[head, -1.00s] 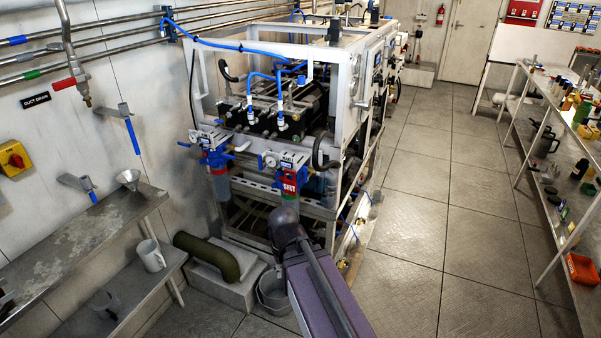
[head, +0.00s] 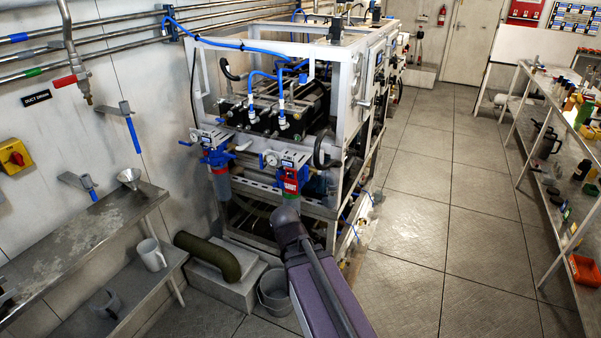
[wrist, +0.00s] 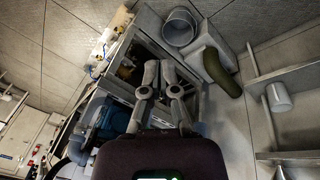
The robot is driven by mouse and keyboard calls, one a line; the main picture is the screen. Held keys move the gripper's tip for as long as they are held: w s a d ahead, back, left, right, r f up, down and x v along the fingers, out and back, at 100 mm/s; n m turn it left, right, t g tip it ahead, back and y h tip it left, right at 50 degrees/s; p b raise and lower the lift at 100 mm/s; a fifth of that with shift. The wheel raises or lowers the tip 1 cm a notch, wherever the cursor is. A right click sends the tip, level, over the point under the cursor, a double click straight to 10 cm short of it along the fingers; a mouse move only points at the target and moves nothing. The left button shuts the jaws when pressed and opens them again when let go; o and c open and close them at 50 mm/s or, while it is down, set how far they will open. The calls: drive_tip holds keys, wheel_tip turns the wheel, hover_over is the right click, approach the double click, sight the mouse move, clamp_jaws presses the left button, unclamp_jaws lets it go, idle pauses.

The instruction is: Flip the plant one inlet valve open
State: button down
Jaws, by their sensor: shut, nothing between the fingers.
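Two inlet assemblies with blue heads and grey bowls hang on the front of the white-framed plant. The left assembly (head: 216,155) has a blue lever pointing left. The right assembly (head: 284,158) has a round gauge and a blue handle, with a red tag (head: 290,181) below it. I cannot read which one is plant one. My gripper (wrist: 160,68) shows in the wrist view with its fingertips together and nothing between them, above the lower frame. In the head view my arm covers it, so its distance from either valve cannot be told.
A grey bucket (head: 273,290) and a green elbow pipe (head: 208,255) on a block stand by the plant's foot. A metal shelf with a white mug (head: 150,254) is at left. A loaded shelf rack (head: 560,215) stands at right. The floor (head: 420,230) between is clear.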

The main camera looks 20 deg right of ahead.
drive_tip(key=w+d+r+n+t+h+b, duration=0.1)
drive_tip(key=w+d+t+h+b, duration=0.15)
drive_tip(key=w+d, duration=0.3)
drive_tip(key=n+t+h+b, duration=0.4)
drive_tip(key=n+t, duration=0.6)
drive_tip(key=t, duration=0.1)
approach(307, 172)
drive_tip(key=shift+w+a+r+n+t+y, duration=0.15)
drive_tip(key=shift+a+n+t+y, duration=0.15)
drive_tip(key=shift+a+n, duration=0.15)
drive_tip(key=shift+w+a+r+n+t+y, duration=0.15)
drive_tip(key=shift+a+n+t, duration=0.15)
drive_tip(key=shift+n, duration=0.25)
drive_tip(key=x, duration=1)
drive_tip(key=shift+a+f, duration=0.1)
